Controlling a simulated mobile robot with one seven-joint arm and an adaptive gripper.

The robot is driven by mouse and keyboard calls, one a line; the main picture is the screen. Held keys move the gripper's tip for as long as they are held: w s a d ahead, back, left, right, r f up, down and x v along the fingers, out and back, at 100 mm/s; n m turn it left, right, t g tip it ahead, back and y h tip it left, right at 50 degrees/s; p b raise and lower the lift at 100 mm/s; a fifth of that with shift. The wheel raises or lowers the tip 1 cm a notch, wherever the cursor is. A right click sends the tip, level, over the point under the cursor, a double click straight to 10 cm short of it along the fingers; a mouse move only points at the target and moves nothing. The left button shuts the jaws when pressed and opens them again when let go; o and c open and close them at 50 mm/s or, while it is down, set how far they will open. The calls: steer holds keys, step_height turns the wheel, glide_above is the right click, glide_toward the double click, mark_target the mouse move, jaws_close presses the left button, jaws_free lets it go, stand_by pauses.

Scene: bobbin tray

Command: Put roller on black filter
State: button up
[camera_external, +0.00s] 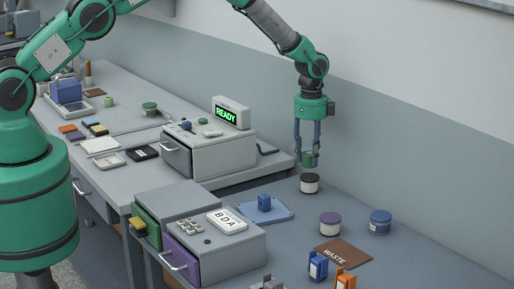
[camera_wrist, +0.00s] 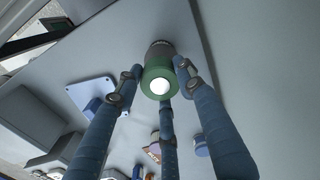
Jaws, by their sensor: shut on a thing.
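The roller is a small green cylinder (camera_external: 308,158) held upright between my gripper's (camera_external: 307,163) fingertips. In the wrist view the roller (camera_wrist: 158,71) shows its green rim and a bright white centre, with my gripper's fingers (camera_wrist: 158,84) around it. The black filter, a white jar with a black top (camera_external: 310,183), stands on the table directly below the roller. A dark edge of the black filter (camera_wrist: 161,44) shows just beyond the roller in the wrist view. The roller looks slightly above the filter's top; I cannot tell if they touch.
A purple-topped jar (camera_external: 330,225) and a blue-topped jar (camera_external: 380,223) stand to the right. A brown WASTE mat (camera_external: 343,260) lies in front. A blue plate (camera_external: 282,214) with a block is left of the filter. The grey READY unit (camera_external: 230,113) stands further left. Table behind the filter is clear.

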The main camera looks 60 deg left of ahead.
mark_target(310, 164)
steer(key=shift+w+f+p, duration=0.15)
steer(key=shift+f+p, duration=0.2)
steer(key=shift+f, duration=1.4)
steer(key=shift+f, duration=0.15)
steer(key=o, duration=1.2)
step_height(310, 164, up, 12)
steer(key=shift+r+b, duration=0.15)
steer(key=shift+b, duration=0.55)
